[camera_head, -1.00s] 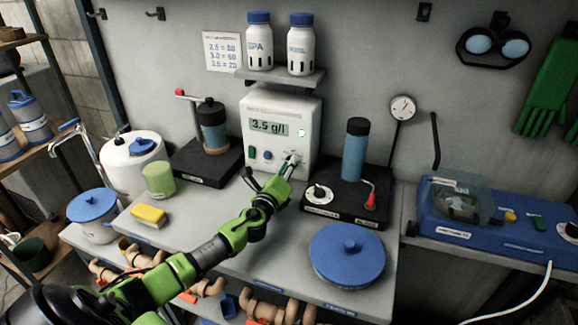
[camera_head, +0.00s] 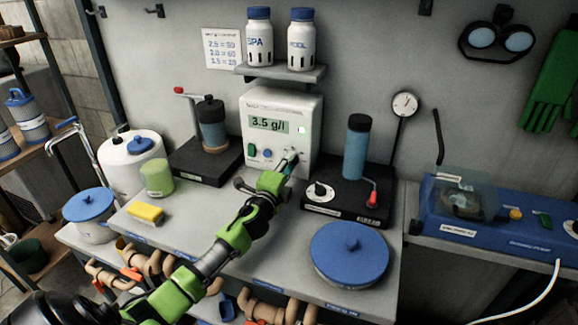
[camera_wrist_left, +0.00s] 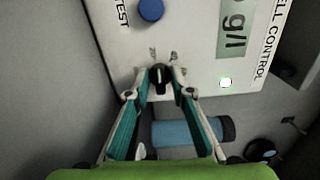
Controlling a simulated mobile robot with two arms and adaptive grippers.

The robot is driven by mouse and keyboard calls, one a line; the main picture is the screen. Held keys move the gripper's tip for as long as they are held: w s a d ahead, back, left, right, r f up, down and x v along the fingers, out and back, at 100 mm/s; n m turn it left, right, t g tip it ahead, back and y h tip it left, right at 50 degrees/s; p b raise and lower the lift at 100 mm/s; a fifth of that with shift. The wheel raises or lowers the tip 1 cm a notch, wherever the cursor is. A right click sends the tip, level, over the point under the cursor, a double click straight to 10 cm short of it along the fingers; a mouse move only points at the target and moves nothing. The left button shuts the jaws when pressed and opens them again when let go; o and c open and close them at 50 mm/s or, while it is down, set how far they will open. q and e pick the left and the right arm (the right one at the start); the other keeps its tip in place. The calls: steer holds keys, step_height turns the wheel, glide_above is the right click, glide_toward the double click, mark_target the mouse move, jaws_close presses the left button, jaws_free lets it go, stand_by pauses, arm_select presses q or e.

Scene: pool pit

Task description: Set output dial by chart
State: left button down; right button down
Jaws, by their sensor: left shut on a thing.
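The white cell control box (camera_head: 308,115) stands at the back of the bench, with a lit display (camera_head: 268,124) reading 3.5 g/l. A small chart (camera_head: 222,48) hangs on the wall to its left; its lines are small, and the last seems to read 3.5 = 20. My left gripper (camera_head: 289,161) is at the box's lower right front. In the left wrist view, its two fingers are shut on a black dial (camera_wrist_left: 160,76) with a pale pointer mark. My right gripper is not in view.
A black stand with a blue cylinder (camera_head: 355,150) and another dial (camera_head: 319,192) is close on the right. A blue round lid (camera_head: 349,250), a yellow sponge (camera_head: 146,212) and a green cup (camera_head: 158,176) are on the bench. Two bottles (camera_head: 301,45) stand on the shelf above.

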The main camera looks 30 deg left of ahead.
arm_select(q)
steer(key=shift+n, duration=1.2)
steer(key=c, duration=2.1)
jaws_free()
steer(key=shift+c, duration=0.2)
steer(key=shift+s, duration=0.1)
steer(key=v, duration=1.1)
steer(key=shift+s+f, duration=0.1)
steer(key=shift+s, duration=0.3)
